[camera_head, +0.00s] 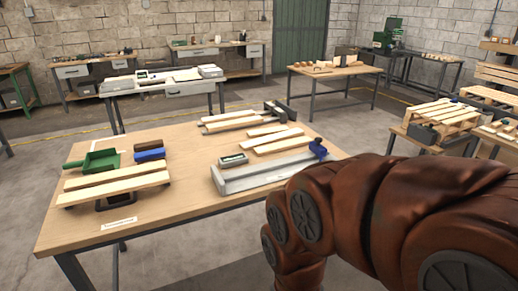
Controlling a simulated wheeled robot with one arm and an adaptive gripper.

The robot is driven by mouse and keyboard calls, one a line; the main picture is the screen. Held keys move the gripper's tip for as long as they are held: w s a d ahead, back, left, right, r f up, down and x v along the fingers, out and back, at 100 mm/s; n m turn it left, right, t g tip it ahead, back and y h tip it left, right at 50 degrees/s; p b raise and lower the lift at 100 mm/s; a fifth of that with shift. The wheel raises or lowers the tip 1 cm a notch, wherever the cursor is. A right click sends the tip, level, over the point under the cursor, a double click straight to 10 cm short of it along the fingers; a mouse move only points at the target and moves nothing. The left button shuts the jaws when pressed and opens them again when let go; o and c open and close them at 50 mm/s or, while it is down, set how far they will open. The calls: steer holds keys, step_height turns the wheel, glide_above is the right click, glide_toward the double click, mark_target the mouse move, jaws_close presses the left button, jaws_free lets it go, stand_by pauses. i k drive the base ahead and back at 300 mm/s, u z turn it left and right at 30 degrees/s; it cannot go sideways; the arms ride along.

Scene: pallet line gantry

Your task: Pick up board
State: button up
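Several pale wooden boards lie on the near workbench. Two long boards (115,186) lie side by side at the left, raised on a dark support. More boards (275,141) lie at the right middle, behind a grey metal fixture. Others (230,122) lie further back beside a dark clamp-like tool. Which board the task means cannot be told. My rust-brown arm fills the lower right and bends down out of the picture. My gripper is not in view.
The workbench (180,205) has free room in its middle and front. It also bears the grey fixture (250,184) with a blue clamp (318,148), a green dustpan (98,160) and brushes (150,155). Other benches and pallets (447,115) stand behind and right.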

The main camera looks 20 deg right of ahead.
mark_target(257, 134)
steer(key=z, duration=0.65)
steer(key=i, duration=1.15)
steer(key=u, duration=0.15)
